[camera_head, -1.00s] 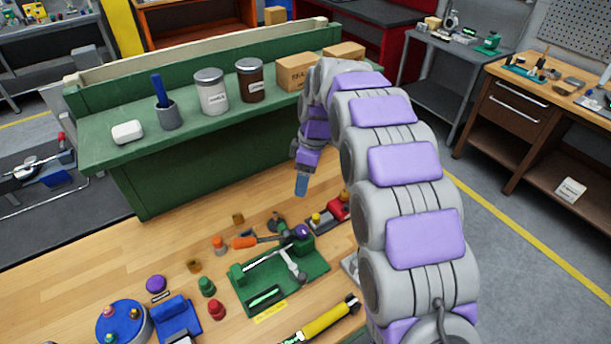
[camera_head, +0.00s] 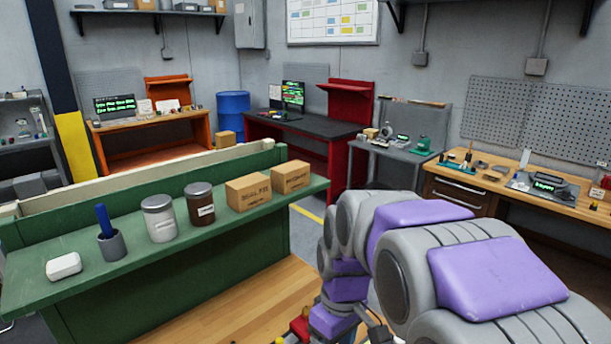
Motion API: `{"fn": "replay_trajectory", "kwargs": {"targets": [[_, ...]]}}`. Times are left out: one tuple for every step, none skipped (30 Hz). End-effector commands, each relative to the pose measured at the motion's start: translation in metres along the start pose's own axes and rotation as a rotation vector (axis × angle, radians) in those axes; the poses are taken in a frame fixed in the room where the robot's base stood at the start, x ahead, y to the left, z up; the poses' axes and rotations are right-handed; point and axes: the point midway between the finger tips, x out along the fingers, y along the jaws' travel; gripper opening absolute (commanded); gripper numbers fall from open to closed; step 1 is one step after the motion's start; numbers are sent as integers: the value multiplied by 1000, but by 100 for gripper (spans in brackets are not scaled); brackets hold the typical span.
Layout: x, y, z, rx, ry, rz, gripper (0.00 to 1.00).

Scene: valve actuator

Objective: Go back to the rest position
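My arm (camera_head: 400,250), grey with purple pads, fills the lower right of the head view. It arches forward, and its far end bends down past purple segments (camera_head: 332,320) to the bottom edge. The gripper's fingertips are below the frame, so I cannot see whether they are open or hold anything. Most of the wooden worktop (camera_head: 250,300) is out of view. A small red part (camera_head: 300,328) shows at the bottom edge beside the arm's end. The valve actuator parts are otherwise not in view.
A green shelf (camera_head: 150,270) stands ahead on the left, bearing a white block (camera_head: 63,267), a pen cup (camera_head: 111,245), two jars (camera_head: 159,218) and two cardboard boxes (camera_head: 249,192). Benches line the back, with a wooden workbench (camera_head: 520,195) at right.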

Motion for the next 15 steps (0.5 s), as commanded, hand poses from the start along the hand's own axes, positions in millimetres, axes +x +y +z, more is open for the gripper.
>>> {"fn": "replay_trajectory", "kwargs": {"targets": [[2, -5, 20, 55, -4, 3, 69], [2, -7, 30, 91, -5, 6, 69], [4, -11, 44, 138, -8, 9, 69], [6, -14, 55, 174, -14, 9, 69], [8, -17, 66, 209, -15, 13, 69], [10, -21, 80, 256, -19, 16, 69], [13, -25, 91, 291, -25, 17, 69], [16, -29, 101, 325, -27, 19, 69], [19, -34, 115, 372, -30, 22, 69], [23, -38, 125, 408, -36, 23, 69], [26, -42, 135, 442, -37, 26, 69], [30, -47, 148, 487, -40, 31, 69], [35, -51, 158, 521, -45, 32, 69], [39, -55, 166, 552, -47, 35, 69], [43, -60, 177, 592, -46, 39, 69]]}}
